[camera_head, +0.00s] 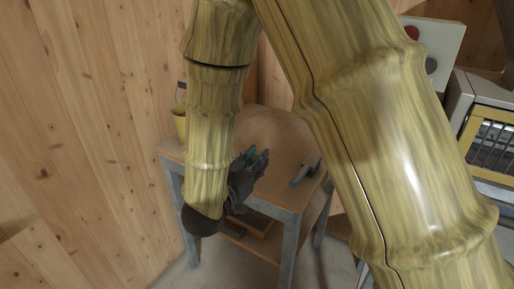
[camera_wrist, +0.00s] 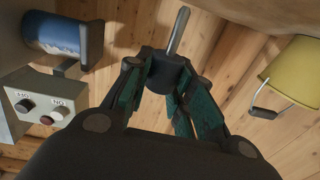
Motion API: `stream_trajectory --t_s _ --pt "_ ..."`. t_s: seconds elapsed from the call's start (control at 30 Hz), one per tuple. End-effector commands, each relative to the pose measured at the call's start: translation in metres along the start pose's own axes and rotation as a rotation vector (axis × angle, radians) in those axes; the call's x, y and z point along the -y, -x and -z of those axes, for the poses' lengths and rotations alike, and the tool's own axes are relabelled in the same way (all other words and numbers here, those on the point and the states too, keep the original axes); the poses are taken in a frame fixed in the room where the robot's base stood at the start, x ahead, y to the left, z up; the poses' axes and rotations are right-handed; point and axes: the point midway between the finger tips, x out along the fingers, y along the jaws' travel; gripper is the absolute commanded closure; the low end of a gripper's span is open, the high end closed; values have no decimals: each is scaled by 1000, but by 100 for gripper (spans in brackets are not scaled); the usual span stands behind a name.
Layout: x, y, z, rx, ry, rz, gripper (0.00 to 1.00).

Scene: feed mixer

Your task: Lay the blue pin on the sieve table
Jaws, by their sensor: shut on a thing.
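My gripper (camera_wrist: 165,85) is shut on a pin with a dark, slightly bluish head (camera_wrist: 170,68) and a bare metal shank (camera_wrist: 178,30). In the wrist view the shank points up the picture, away from my palm. In the head view my gripper (camera_head: 258,165) is over the near part of a wood-topped table (camera_head: 265,128) on grey legs, and the pin cannot be made out there. I cannot tell the gap between pin and tabletop. No label shows whether this is the sieve table.
A grey, handle-like object (camera_head: 306,172) lies at the table's right edge. A yellow bucket (camera_head: 180,122) is at its left and shows in the wrist view (camera_wrist: 292,75). The wrist view also shows a button box (camera_wrist: 45,110) and a blue cylinder (camera_wrist: 55,35). A plank wall stands left.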

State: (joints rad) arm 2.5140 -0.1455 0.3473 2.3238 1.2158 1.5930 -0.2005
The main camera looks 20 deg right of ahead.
Motion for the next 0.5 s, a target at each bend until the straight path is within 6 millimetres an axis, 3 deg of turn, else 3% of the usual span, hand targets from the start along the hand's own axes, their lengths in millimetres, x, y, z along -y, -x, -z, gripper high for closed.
stream_trajectory --t_s 0.23,0.5 --pt "-7 1 0 0 -2 -49 100" --pt "29 -33 -5 0 -2 -50 100"
